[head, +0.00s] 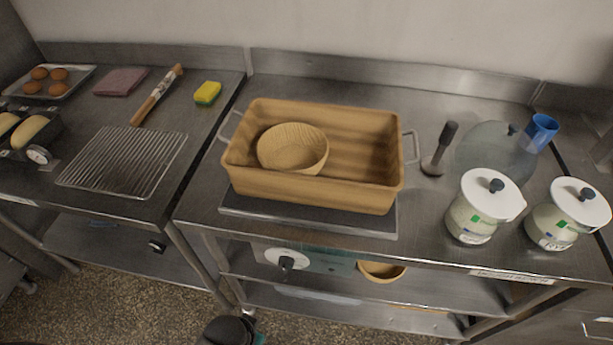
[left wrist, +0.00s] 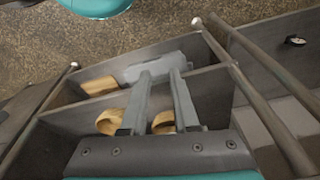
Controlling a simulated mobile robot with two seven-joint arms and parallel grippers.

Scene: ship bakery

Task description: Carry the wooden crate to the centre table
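The wooden crate (head: 310,187) is an open, light-brown box with a grey metal handle at each end. It sits level on a flat metal scale platform (head: 300,216) on the steel counter. A round woven basket (head: 292,148) rests inside its left half. My left gripper (left wrist: 160,76) shows in the left wrist view, its two grey fingers apart with nothing between them. It is over the steel shelving, apart from the crate, which I cannot make out in that view. My right gripper is in neither view. I cannot identify the centre table.
Two white-lidded jars (head: 483,207) (head: 566,214), a clear rounded container (head: 494,150) and a dark-handled tool (head: 440,150) stand right of the crate. A wooden bowl (head: 381,271) sits below.

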